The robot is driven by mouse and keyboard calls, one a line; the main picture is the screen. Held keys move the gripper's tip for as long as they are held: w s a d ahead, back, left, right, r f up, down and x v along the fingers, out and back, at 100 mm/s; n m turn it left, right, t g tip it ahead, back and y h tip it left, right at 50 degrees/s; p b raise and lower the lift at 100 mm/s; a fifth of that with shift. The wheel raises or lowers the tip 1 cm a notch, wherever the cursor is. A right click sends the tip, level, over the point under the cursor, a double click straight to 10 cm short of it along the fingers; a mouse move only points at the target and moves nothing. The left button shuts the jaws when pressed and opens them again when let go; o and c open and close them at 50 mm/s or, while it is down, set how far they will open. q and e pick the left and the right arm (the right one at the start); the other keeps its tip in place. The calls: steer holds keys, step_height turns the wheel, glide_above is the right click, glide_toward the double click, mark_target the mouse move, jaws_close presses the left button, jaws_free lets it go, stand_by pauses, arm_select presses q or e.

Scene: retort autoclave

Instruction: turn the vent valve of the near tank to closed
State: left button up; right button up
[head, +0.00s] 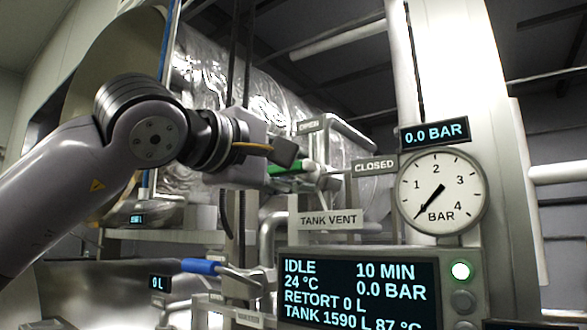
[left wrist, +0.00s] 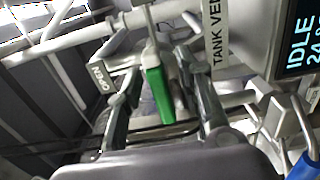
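The vent valve has a green-sleeved lever (head: 292,168), seen just beyond my left gripper (head: 287,160) and partly hidden by it in the head view. An OPEN plate (head: 311,125) stands above it, a CLOSED plate (head: 375,166) to its right, and a TANK VENT label (head: 330,219) below. In the left wrist view the green lever (left wrist: 158,93) lies between the two spread fingers of my left gripper (left wrist: 157,66), with visible gaps on both sides. The OPEN plate (left wrist: 98,77) is just left of the fingers there. My right gripper is not in view.
A round gauge (head: 442,191) reads near zero, under a 0.0 BAR display (head: 434,132). A control panel (head: 358,290) reads IDLE. A blue-handled lever (head: 201,266) sits lower left; its blue handle also shows in the left wrist view (left wrist: 304,166). Pipes surround the valve closely.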

arm_select(q)
steer(key=v, duration=1.2)
steer(key=shift+d, duration=0.1)
